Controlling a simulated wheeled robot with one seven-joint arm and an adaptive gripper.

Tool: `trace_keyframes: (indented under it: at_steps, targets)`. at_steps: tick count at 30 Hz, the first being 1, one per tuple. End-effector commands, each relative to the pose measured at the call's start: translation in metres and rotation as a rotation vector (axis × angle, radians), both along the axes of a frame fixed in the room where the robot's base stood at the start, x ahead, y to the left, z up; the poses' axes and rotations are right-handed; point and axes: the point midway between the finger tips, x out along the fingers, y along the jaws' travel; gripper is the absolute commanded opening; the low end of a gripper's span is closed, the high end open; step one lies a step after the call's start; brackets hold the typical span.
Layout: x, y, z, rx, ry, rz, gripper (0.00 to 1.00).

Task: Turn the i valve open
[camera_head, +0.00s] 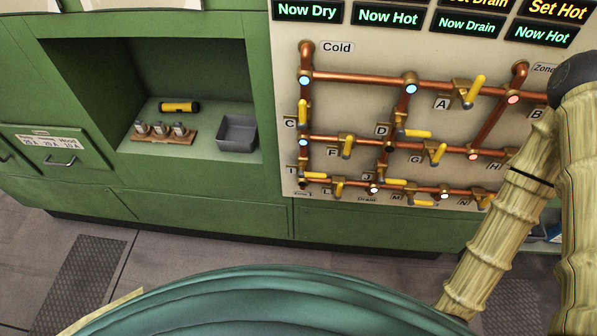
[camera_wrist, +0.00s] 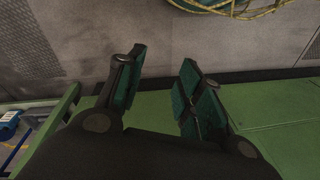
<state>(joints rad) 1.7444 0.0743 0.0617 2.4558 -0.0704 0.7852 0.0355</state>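The I valve (camera_head: 304,168) is at the lower left of the copper pipe panel in the head view, beside its "I" label. It sits on the left vertical pipe, below the C valve (camera_head: 303,113), which has an upright yellow handle. My gripper is not visible in the head view.
Other yellow-handled valves crowd the panel, including the A valve (camera_head: 473,92) and F valve (camera_head: 347,146). A green alcove to the left holds a yellow-black flashlight (camera_head: 179,107) and grey bin (camera_head: 237,133). A yellow cable (camera_wrist: 230,8) lies at the wrist view's top.

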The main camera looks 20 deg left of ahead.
Motion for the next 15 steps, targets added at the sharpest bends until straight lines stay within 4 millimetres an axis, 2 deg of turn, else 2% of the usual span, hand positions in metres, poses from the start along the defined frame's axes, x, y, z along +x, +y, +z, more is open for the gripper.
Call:
trace_keyframes:
  at_steps: [1, 6, 11, 15]
  targets:
    - [0.006, 0.020, -0.019, 0.053, -0.033, -0.010, 0.36]
    - [0.038, 0.100, -0.030, 0.272, -0.177, -0.051, 0.36]
    - [0.070, 0.169, -0.020, 0.494, -0.311, -0.117, 0.36]
    - [0.098, 0.218, 0.003, 0.699, -0.424, -0.194, 0.36]
